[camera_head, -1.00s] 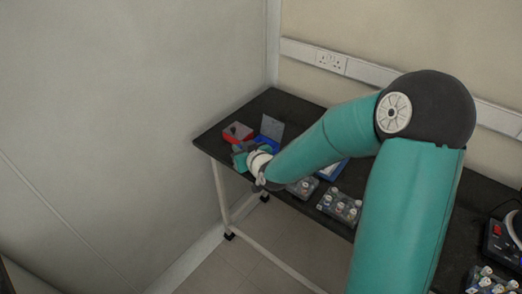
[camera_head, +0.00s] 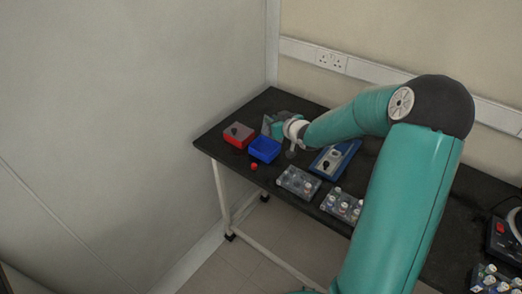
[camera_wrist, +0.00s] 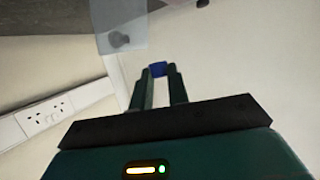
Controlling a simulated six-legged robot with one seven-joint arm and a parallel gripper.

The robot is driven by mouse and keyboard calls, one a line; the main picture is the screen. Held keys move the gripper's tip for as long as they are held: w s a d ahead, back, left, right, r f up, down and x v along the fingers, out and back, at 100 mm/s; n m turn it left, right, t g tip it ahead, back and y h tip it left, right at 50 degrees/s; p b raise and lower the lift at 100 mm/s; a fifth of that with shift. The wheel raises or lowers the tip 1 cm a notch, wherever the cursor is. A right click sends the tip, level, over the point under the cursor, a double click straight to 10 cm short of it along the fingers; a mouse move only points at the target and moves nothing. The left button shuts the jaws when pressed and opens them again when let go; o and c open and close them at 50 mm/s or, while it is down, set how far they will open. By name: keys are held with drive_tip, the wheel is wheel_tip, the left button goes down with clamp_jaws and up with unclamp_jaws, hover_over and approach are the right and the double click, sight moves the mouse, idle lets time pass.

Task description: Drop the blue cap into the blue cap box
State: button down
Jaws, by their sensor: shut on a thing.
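The blue cap (camera_wrist: 158,69) is pinched between the two fingertips of my gripper (camera_wrist: 158,76) in the wrist view. In the head view my gripper (camera_head: 275,129) is just behind and right of the blue cap box (camera_head: 264,150). That box is blue and open-topped on the black table, and its inside shows. The cap cannot be made out in the head view. A grey see-through lid (camera_head: 266,124) stands up behind the box, partly hidden by my gripper. A similar panel shows at the top of the wrist view (camera_wrist: 121,22), with a dark knob.
A red box (camera_head: 239,135) with a grey lid and dark knob sits left of the blue box. A small red cap (camera_head: 254,166) lies in front. A blue tray (camera_head: 335,158) and a grey vial rack (camera_head: 299,181) stand right. A wall closes the left side.

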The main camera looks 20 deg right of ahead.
drive_tip(key=shift+w+a+f, duration=0.1)
drive_tip(key=shift+f, duration=2.65)
drive_tip(key=c, duration=1.3)
unclamp_jaws()
drive_tip(key=v, duration=1.4)
